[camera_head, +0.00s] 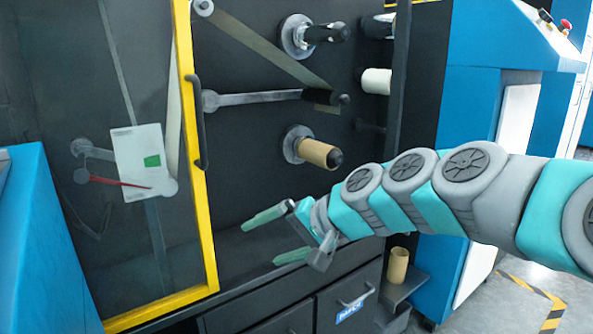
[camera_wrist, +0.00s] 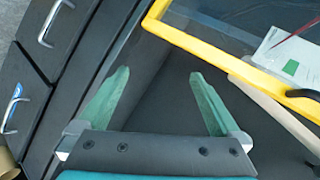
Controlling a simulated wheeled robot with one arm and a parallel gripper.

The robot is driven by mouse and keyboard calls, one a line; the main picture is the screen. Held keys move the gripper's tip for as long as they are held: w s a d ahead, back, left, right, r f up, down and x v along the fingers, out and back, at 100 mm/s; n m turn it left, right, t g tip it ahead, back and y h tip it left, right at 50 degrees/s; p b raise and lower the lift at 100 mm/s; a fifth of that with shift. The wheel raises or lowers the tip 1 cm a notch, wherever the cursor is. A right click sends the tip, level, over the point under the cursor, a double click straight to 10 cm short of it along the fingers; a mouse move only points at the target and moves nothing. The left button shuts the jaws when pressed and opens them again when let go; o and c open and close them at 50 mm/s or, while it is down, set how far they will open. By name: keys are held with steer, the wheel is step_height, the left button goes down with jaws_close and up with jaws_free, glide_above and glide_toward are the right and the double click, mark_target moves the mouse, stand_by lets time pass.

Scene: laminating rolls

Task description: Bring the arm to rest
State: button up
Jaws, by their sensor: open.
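My gripper (camera_head: 270,236) is open and empty, its two green fingers spread apart. In the head view it hangs in front of the dark machine, above the drawer cabinet and below a brown roll (camera_head: 318,153) on a spindle. My arm reaches in from the right. In the wrist view the gripper (camera_wrist: 158,98) has nothing between its fingers, only dark machine surface behind them.
A yellow-framed clear door (camera_head: 190,150) with a black handle stands left of the gripper. Black drawers (camera_head: 345,300) lie below. A brown roll (camera_head: 398,266) stands on a low shelf at right. Several spindles project from the machine. A blue cabinet (camera_head: 470,120) is behind my arm.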

steer(key=s+d+f+n+g+h, duration=0.1)
steer(key=s+d+f, duration=0.4)
steer(key=s, duration=0.5)
steer(key=s+d+f+g+h+p, duration=0.1)
steer(key=s+d+f+g+h, duration=0.2)
steer(key=s+d+f+h, duration=0.2)
steer(key=s+d+f+n+g+h+p, duration=0.1)
steer(key=s+d+f+g+h, duration=0.2)
steer(key=s+d+f, duration=0.4)
steer(key=s+d, duration=0.2)
steer(key=s, duration=0.5)
steer(key=shift+s+d+n+h, duration=0.3)
steer(key=shift+h, duration=0.1)
steer(key=shift+c, duration=0.2)
